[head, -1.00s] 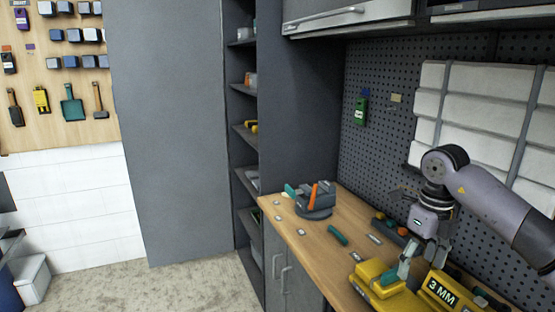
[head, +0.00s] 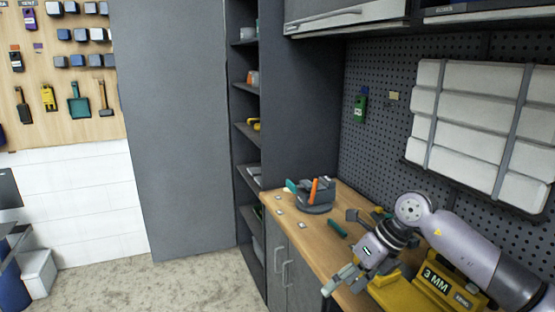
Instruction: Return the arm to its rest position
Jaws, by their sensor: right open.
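My right arm comes in from the right edge of the head view, over the workbench. My right gripper (head: 341,282) points down and to the left near the front edge of the wooden bench top (head: 313,232). Its fingers are apart and I see nothing between them. The arm hides part of the yellow case marked 3 MM (head: 436,281) below it. My left gripper does not show.
A green-handled tool (head: 337,228) lies on the bench. A pegboard (head: 377,144) rises behind, with pale padded panels (head: 470,115).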

